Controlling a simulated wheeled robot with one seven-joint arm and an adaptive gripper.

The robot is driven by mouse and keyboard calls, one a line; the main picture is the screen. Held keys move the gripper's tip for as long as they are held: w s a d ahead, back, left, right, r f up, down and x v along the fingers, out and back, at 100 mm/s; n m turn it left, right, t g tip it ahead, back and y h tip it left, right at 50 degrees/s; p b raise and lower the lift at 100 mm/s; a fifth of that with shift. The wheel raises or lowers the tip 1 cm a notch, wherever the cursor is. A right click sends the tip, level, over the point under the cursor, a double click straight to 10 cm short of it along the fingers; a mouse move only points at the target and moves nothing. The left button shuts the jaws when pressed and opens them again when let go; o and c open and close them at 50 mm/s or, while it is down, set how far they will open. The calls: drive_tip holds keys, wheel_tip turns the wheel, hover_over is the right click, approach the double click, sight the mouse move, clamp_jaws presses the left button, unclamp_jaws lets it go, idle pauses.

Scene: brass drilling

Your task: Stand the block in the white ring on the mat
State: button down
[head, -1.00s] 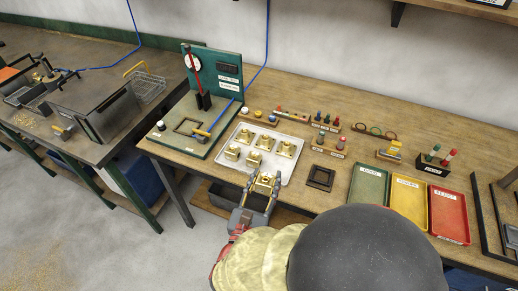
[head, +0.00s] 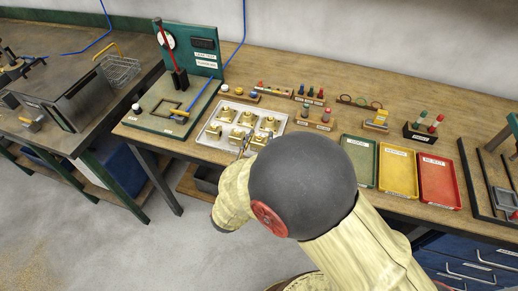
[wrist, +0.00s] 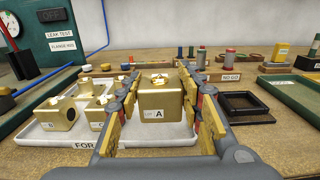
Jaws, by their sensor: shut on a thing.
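A brass block (wrist: 160,98) with a white label reading A sits between the fingers of my gripper (wrist: 162,88), in the middle of the wrist view. My gripper is shut on it and holds it upright by its sides. In the head view my own arm hides most of the gripper and the held block, near the front edge of the white tray (head: 203,139). I cannot make out a white ring or a mat in either view.
Several other brass blocks (wrist: 57,113) stand in the tray. A black square frame (wrist: 245,104) lies right of my gripper. The green leak-test stand (head: 160,122) is left of the tray. Green (head: 359,160), yellow (head: 398,172) and red (head: 438,182) trays are to the right.

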sight(259, 146)
drive_tip(key=shift+w+f, duration=0.55)
drive_tip(key=shift+w+f+b, duration=0.15)
drive_tip(key=shift+f+b, duration=0.45)
drive_tip(key=shift+f, duration=0.3)
drive_tip(key=shift+w+f+b, duration=0.1)
drive_tip(key=shift+f+b, duration=0.5)
drive_tip(key=shift+f, duration=0.25)
drive_tip(key=shift+f, duration=0.1)
drive_tip(key=c, duration=1.2)
unclamp_jaws()
drive_tip(key=shift+f, duration=0.1)
drive_tip(key=shift+s+r, duration=0.1)
drive_tip(key=shift+r, duration=0.1)
drive_tip(key=p+v, duration=0.3)
drive_tip(key=v, duration=0.9)
drive_tip(key=shift+p, duration=0.3)
